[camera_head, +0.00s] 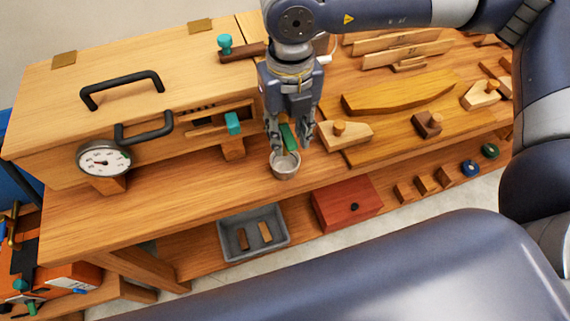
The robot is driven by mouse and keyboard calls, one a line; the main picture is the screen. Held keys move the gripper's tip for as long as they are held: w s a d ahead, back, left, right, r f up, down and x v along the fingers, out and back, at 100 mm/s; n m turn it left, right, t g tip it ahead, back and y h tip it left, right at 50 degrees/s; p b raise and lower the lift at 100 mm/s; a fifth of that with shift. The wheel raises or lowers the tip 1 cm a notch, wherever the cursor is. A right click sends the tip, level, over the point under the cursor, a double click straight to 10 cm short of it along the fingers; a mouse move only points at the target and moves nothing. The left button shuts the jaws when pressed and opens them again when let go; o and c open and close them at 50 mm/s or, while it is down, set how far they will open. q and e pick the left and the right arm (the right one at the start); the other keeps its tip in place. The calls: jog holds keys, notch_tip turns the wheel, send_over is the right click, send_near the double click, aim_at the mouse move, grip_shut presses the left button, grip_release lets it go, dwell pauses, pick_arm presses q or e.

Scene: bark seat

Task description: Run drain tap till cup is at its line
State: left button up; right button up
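A small metal cup (285,168) stands on the bench near its front edge. A green piece (289,137), which looks like a tap handle, is just above it. My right gripper (290,142) points down over the cup, with its fingers apart on either side of the green piece. I cannot tell whether they touch it. The gripper hides the tap's body and spout. The line and any liquid inside the cup are too small to make out. My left gripper is not in view.
A long wooden box (120,120) with black handles and a dial gauge (104,160) stands on the left. Wooden forms (345,136) and a curved piece (400,95) lie right of the gripper. A grey tray (226,243) and red box (345,203) are below the bench.

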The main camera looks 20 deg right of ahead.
jog(key=c, duration=0.5)
jog(key=shift+o, duration=0.2)
jog(key=shift+f, duration=0.1)
jog(key=shift+w+d+n+b, duration=0.1)
jog(key=shift+d+n+b, duration=0.2)
jog(key=shift+n+b, duration=0.35)
jog(key=d+n+b, duration=0.1)
jog(key=n, duration=0.1)
jog(key=w+n+b, duration=0.1)
jog(key=n, duration=0.2)
jog(key=d+n+b, duration=0.1)
jog(key=n, duration=0.2)
jog(key=shift+w+d+b, duration=0.25)
jog(key=shift+d+b, duration=0.1)
jog(key=shift+b, duration=0.05)
